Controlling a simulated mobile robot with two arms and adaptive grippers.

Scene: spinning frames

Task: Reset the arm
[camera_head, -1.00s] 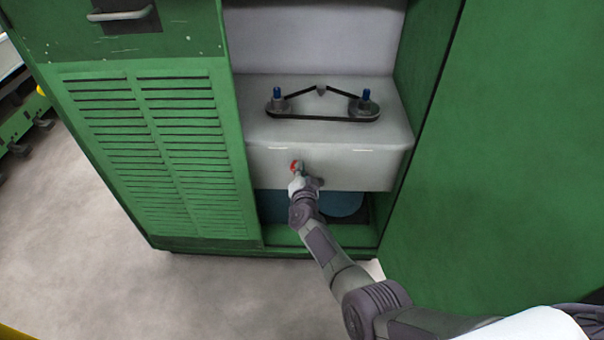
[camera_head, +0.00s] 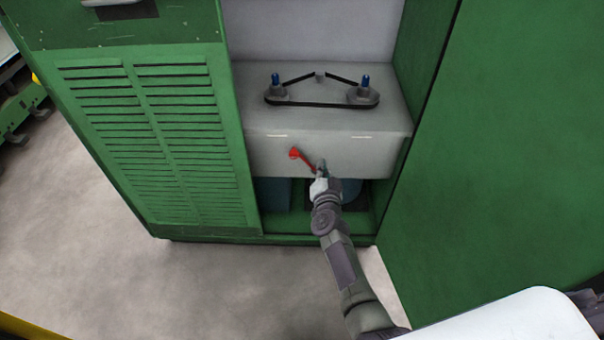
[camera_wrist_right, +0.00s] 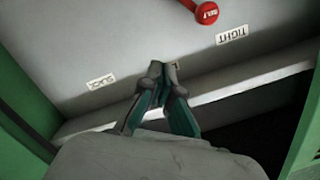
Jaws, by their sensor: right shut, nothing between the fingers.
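My right gripper (camera_head: 321,168) is in front of the grey housing (camera_head: 270,158) in the open green cabinet. Its fingers are shut and empty in the right wrist view (camera_wrist_right: 160,75). A red lever (camera_head: 302,158) sits on the housing's front face, just left of the gripper. In the wrist view its red knob (camera_wrist_right: 206,13), marked "BELT", shows at the top, apart from the fingertips. A "TIGHT" label (camera_wrist_right: 232,35) and another label (camera_wrist_right: 101,81) are on the same face; the fingertips partly cover a third. My left gripper is not in view.
A black belt (camera_head: 320,103) runs around two pulleys with blue tops on the housing. The green door (camera_head: 510,140) stands to the right, and a louvred panel (camera_head: 150,140) to the left. The floor (camera_head: 130,280) in front is clear.

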